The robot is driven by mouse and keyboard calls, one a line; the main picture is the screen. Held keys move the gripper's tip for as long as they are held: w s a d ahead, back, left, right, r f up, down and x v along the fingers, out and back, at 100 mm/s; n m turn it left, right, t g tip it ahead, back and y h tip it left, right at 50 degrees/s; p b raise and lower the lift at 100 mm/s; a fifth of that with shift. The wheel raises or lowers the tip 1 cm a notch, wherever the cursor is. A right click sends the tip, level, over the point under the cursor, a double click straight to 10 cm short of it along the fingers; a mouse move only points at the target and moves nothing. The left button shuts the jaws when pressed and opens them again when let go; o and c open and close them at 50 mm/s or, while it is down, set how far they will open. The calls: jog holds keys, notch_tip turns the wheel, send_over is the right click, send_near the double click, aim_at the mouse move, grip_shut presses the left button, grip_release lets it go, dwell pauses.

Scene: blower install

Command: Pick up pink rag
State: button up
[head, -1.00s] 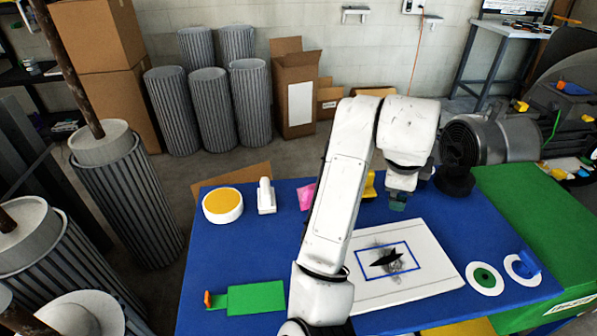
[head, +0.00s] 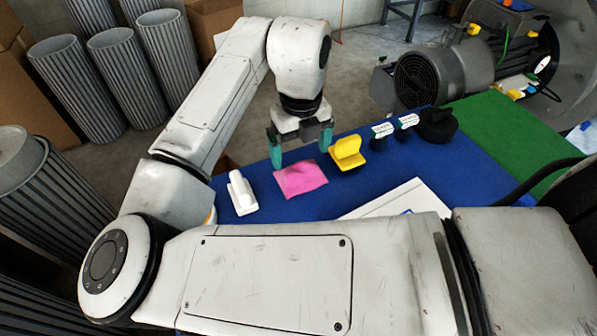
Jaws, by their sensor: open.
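The pink rag (head: 301,179) lies slightly crumpled on the blue table, between a white tool and a yellow object. My gripper (head: 301,152) is open, with its two teal fingers spread and pointing down. In the picture it is just above and behind the rag's far edge. No cloth shows between the fingers. I cannot tell the exact height of the fingertips over the table.
A white tool (head: 241,192) stands left of the rag and a yellow object (head: 347,153) stands right of it. Small black items (head: 381,138) and a black round object (head: 437,126) stand farther right. A white board (head: 400,200) lies nearer, partly hidden by my arm.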

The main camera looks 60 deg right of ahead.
aim_at(301, 164)
jog(key=shift+d+f, duration=0.15)
jog(key=shift+f, duration=2.8)
jog(key=shift+c, duration=0.3)
jog(key=c, duration=1)
jog(key=shift+r, duration=0.1)
